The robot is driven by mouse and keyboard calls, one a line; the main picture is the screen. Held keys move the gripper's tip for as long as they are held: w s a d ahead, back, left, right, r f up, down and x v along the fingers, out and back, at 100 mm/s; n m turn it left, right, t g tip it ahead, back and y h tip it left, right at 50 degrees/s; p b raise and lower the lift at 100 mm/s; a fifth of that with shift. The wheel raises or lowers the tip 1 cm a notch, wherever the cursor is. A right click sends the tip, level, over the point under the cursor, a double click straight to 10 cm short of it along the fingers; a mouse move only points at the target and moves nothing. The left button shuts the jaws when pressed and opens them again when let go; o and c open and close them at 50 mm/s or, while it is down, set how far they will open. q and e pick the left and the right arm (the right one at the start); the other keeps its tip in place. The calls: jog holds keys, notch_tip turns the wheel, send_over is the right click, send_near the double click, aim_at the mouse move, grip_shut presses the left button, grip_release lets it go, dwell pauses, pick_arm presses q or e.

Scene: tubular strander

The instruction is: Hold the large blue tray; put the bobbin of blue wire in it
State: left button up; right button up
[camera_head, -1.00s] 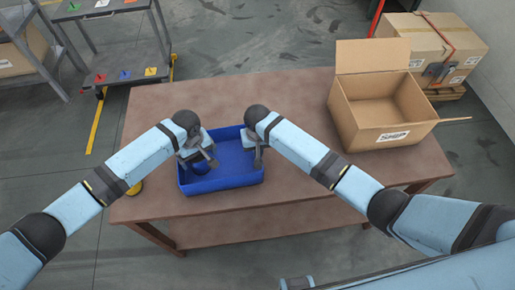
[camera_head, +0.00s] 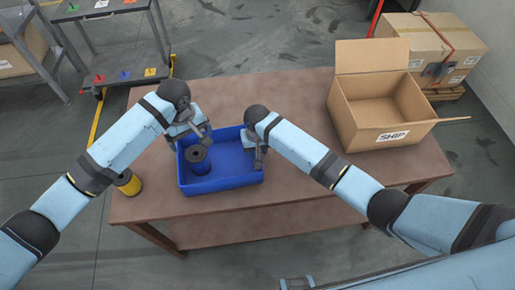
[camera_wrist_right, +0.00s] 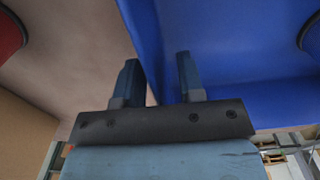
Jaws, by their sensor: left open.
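The large blue tray (camera_head: 225,185) sits on the brown table. The bobbin of blue wire (camera_head: 198,163) stands inside it, in the left part, its dark flange facing up. My left gripper (camera_head: 200,133) is open and empty above the tray's back left corner, apart from the bobbin. My right gripper (camera_head: 260,160) is at the tray's right wall. Part of a dark-rimmed round thing (camera_wrist_right: 311,35) shows at the right edge there.
A bobbin with yellow wire (camera_head: 130,183) stands at the table's left edge, beside my left arm. A red round thing (camera_wrist_right: 10,38) shows in the right wrist view. An open cardboard box (camera_head: 385,115) stands on the table's right. The table (camera_head: 270,95) is clear behind the tray.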

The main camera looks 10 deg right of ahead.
notch_tip(320, 180, up, 12)
dwell(0.7)
